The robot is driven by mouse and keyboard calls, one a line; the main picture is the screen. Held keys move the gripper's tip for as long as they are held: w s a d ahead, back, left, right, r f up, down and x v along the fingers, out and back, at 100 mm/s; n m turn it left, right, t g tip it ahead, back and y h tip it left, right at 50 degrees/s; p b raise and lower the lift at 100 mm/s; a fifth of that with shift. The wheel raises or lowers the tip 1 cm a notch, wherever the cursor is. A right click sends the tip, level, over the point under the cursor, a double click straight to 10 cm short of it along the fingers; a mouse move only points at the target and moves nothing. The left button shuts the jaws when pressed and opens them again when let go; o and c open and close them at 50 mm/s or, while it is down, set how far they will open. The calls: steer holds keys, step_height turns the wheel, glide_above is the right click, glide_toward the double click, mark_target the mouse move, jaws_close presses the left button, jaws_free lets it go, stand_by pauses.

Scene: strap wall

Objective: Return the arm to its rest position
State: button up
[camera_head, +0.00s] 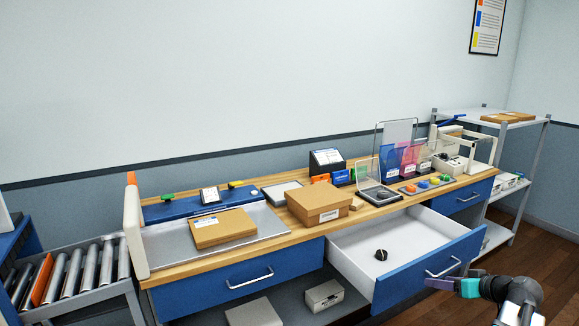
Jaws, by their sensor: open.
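My dark arm (505,290) reaches in from the bottom right corner. A small dark round object (381,255) lies on the white floor of the drawer.
The wooden-topped bench (285,231) holds a cardboard box (318,202), a flat parcel (223,228) and coloured panels (398,160). A roller conveyor (75,274) stands at the left, a shelf rack (515,150) at the right. Bare floor (545,262) shows right of the bench.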

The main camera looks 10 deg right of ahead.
steer(key=w+a+f+g+y, duration=0.25)
steer(key=a+f+g, duration=0.35)
steer(key=a+f, duration=1.7)
steer(key=s+a+f+g, duration=0.5)
steer(key=s+a+f, duration=0.4)
steer(key=a+f, duration=0.45)
steer(key=s+a+f+g+h, duration=0.2)
steer(key=s+a+f, duration=0.2)
steer(key=s, duration=0.5)
steer(key=s+a+f+n+g+h, duration=0.1)
steer(key=s+a+f, duration=0.4)
steer(key=s, duration=0.5)
steer(key=f+g+h, duration=0.1)
steer(key=g, duration=0.1)
steer(key=shift+s+a+f+g, duration=0.15)
steer(key=shift+s+a+g, duration=0.1)
steer(key=shift+s+g, duration=0.05)
